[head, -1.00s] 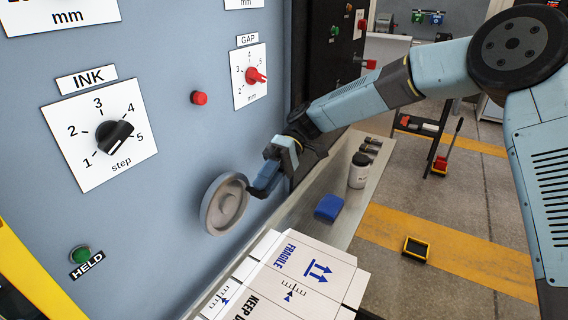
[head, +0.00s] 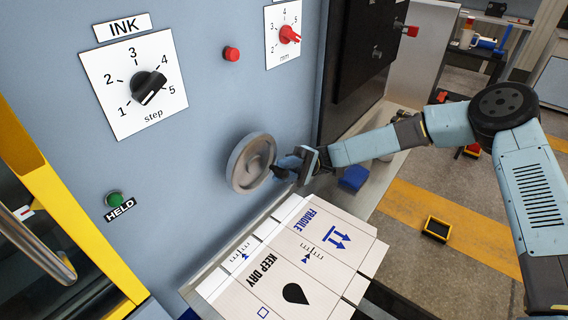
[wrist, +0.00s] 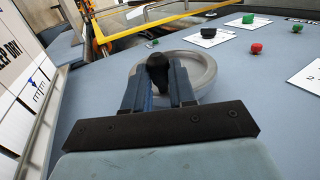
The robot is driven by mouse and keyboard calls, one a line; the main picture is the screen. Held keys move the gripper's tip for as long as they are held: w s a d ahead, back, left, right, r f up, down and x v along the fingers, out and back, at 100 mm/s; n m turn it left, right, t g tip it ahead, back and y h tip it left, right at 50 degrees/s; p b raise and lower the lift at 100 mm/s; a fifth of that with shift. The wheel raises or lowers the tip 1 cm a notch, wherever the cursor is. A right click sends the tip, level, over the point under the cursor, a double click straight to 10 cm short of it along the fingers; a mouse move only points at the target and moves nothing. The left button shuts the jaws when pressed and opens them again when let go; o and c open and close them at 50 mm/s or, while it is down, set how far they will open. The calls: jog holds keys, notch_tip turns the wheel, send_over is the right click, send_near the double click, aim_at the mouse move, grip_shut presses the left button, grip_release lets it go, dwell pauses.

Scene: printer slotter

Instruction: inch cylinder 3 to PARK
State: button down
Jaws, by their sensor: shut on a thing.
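A grey round handwheel (head: 248,150) sticks out from the lower part of the blue-grey machine panel. My gripper (head: 281,170) is at its right side in the head view. In the wrist view, a black knob (wrist: 157,66) on the wheel's face (wrist: 204,68) stands between the fingers of my gripper (wrist: 160,82), which is shut on it. No cylinder number or PARK mark is readable on or near the wheel.
A flat white carton (head: 285,265) lies below the wheel, close under my gripper. A green button (head: 115,199) labelled HELD, an INK dial (head: 148,88) and a red button (head: 232,54) are on the panel. A yellow frame (head: 60,220) stands at the left.

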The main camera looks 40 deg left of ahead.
jog(key=shift+d+f+g, duration=0.1)
jog(key=shift+f+g, duration=0.4)
jog(key=shift+f, duration=0.05)
jog(key=c, duration=1.2)
grip_release()
jog(key=shift+o, duration=1.4)
jog(key=shift+s, duration=0.1)
jog(key=w, duration=1.3)
jog(key=shift+f, duration=0.35)
jog(key=shift+c, duration=0.5)
